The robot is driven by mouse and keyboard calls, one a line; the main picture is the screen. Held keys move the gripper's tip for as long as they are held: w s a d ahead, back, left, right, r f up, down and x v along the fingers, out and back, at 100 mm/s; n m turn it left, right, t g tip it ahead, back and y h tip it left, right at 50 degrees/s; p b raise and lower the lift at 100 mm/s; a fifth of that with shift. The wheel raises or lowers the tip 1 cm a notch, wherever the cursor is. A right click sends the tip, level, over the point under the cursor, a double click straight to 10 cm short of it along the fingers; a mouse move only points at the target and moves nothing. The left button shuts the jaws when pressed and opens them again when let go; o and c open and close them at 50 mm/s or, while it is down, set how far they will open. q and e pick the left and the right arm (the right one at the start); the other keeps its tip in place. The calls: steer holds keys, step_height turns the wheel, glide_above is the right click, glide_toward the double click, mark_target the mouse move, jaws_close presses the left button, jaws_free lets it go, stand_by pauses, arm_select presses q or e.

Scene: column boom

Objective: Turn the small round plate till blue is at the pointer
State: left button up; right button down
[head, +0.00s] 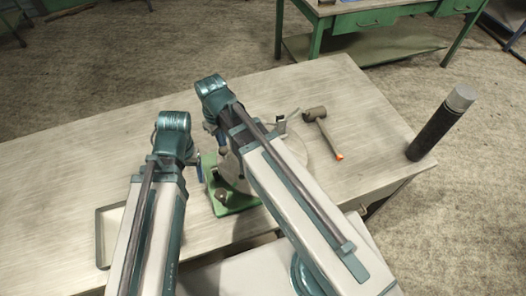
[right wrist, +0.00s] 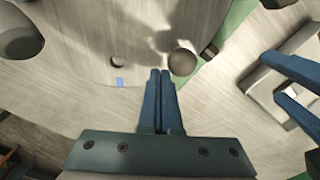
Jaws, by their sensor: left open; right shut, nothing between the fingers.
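The round plate (head: 297,152) sits on a green base (head: 236,208) on the workbench, partly hidden by my right arm in the head view. In the right wrist view a small blue mark (right wrist: 120,83) shows near the plate's edge. A short peg (right wrist: 117,62) stands close to the mark. A brown round knob (right wrist: 182,62) is just right of my right fingertips. My right gripper (right wrist: 160,72) is shut and empty, to the right of the blue mark. I cannot make out the pointer for certain.
A mallet (head: 324,130) lies right of the plate on the workbench (head: 365,125). A dark cylinder with a grey top (head: 438,125) stands at the right corner. A shallow tray (head: 103,222) lies at the left, beside my left arm. A green bench (head: 370,18) stands behind.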

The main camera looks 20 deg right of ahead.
mark_target(221, 150)
steer(key=shift+s, duration=0.15)
steer(key=shift+s+a, duration=0.35)
steer(key=shift+s, duration=0.45)
steer(key=shift+s+a, duration=0.25)
steer(key=shift+s, duration=0.6)
steer(key=shift+s+a, duration=0.1)
steer(key=shift+s, duration=0.75)
